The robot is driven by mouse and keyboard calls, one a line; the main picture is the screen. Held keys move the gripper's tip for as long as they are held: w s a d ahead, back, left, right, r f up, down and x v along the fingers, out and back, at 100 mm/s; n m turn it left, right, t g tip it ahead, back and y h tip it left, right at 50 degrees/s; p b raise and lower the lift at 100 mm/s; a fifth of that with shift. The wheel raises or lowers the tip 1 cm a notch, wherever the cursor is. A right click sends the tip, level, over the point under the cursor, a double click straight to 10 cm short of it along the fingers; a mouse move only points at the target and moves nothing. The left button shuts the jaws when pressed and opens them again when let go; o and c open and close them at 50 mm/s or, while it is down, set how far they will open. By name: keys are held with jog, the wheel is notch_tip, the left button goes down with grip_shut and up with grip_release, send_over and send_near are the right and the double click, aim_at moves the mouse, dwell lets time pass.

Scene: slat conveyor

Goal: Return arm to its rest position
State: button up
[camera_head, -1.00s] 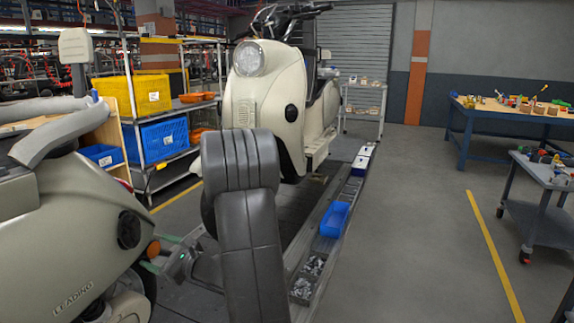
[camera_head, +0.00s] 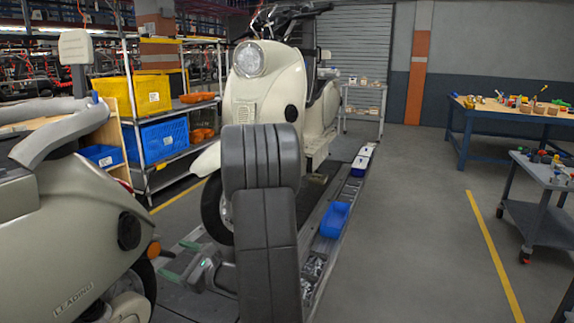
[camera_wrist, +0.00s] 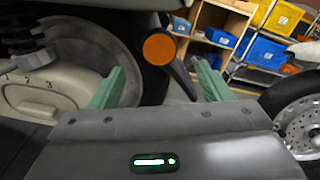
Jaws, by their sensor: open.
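My gripper (camera_wrist: 160,88) shows in the wrist view with its two green fingers spread wide apart and nothing between them. Behind the gap are the wheel and orange reflector (camera_wrist: 159,49) of a cream scooter. In the head view my gripper (camera_head: 172,262) is low, left of my dark grey arm, close to the rear of the near-left cream scooter (camera_head: 75,240). My arm's upright links hide part of the conveyor and the lower front of the other scooter.
A second cream scooter (camera_head: 275,90) stands ahead on the slat conveyor. A blue bin (camera_head: 335,219) sits on the conveyor's right edge. Shelving with a yellow crate (camera_head: 137,93) and blue crate (camera_head: 163,140) is at left. The floor (camera_head: 410,230) at right is clear before a grey cart (camera_head: 545,205).

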jog(key=v, duration=0.7)
jog(key=x, duration=1.4)
jog(key=shift+a, duration=0.2)
send_near(154, 251)
jog(key=shift+w+a, duration=0.35)
jog(key=shift+a, duration=0.2)
